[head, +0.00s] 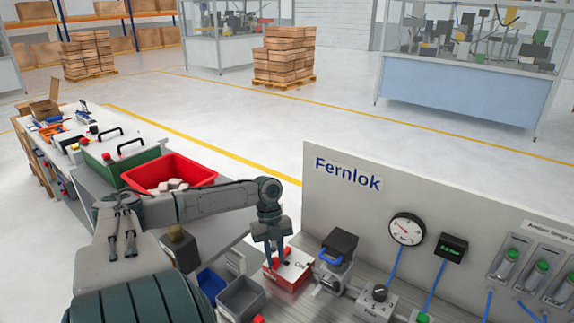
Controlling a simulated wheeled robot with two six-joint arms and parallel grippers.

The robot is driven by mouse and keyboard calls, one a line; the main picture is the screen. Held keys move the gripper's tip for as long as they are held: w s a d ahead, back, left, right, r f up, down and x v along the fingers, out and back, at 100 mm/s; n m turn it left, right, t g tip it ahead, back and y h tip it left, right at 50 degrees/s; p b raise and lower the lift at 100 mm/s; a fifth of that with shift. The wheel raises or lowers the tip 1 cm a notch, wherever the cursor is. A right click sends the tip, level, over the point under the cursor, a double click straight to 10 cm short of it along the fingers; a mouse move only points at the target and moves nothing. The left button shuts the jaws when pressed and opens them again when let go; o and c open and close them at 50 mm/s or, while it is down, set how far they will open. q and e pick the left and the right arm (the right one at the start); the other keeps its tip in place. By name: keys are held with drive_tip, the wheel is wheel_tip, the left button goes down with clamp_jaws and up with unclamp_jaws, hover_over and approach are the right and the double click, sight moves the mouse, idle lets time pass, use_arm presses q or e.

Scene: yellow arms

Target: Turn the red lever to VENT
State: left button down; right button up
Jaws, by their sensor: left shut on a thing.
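My left arm reaches in from the left, and its dark grey gripper (278,258) points down at a small red and white box (296,272) on the bench. The gripper is shut on a red part at the top of the box, which looks like the red lever (287,253). The fingers hide much of the lever, so its exact angle is hard to tell. White lettering shows on the box, but only a part of it, and I cannot make out the word VENT. My right gripper is not in view.
A grey panel marked Fernlok (347,174) stands behind the bench, with a round gauge (406,229). A dark box with a blue handle (338,246) stands just right of the lever box. A red bin (168,168) and grey bin (241,297) lie left.

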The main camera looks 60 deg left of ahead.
use_arm(q)
drive_tip(key=shift+s+a+m, duration=0.1)
drive_tip(key=shift+a+m, duration=0.25)
drive_tip(key=shift+m, duration=0.15)
drive_tip(key=shift+s+a+m+g, duration=0.1)
drive_tip(key=shift+a+m+g, duration=0.1)
drive_tip(key=shift+m+g, duration=0.15)
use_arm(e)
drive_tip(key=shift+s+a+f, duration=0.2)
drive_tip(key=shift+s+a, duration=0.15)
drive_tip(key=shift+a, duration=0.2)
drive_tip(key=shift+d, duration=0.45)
use_arm(q)
drive_tip(key=c, duration=1.3)
unclamp_jaws()
drive_tip(key=shift+a+m, duration=0.1)
drive_tip(key=shift+m, duration=0.15)
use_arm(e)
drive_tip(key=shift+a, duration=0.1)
